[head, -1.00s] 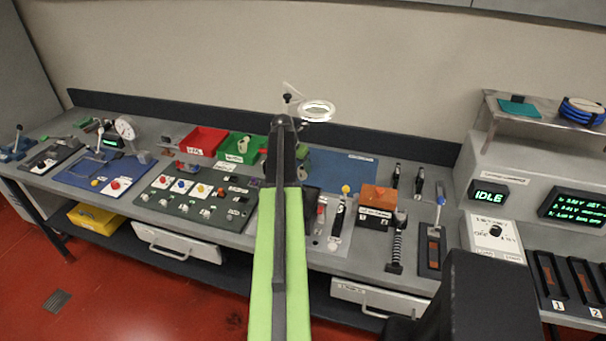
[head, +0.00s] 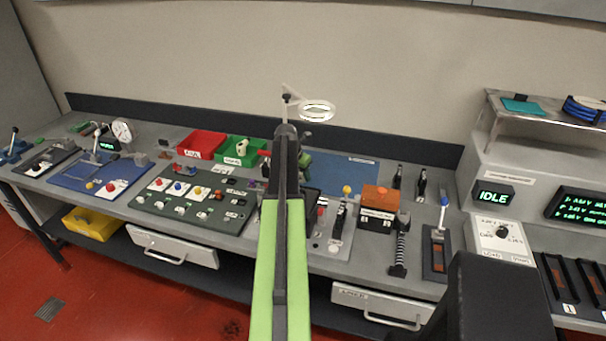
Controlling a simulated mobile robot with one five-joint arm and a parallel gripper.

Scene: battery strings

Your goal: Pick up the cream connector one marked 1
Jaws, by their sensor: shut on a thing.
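My green and black arm (head: 279,240) reaches from the bottom of the head view over the middle of the bench. It hides the fingers of my gripper and anything between them. A small green part shows just right of the arm's far end, too unclear to name. A pale cream piece (head: 242,147) shows at the green bin (head: 230,158), left of the arm. It is too small for me to read any mark, so I cannot tell whether it is the connector marked 1.
A red bin (head: 200,144) stands left of the green one. A panel with coloured buttons (head: 190,210) lies in front of them. An orange-topped box (head: 379,197) and upright tools stand to the right. A ring lamp (head: 318,110) stands behind my arm.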

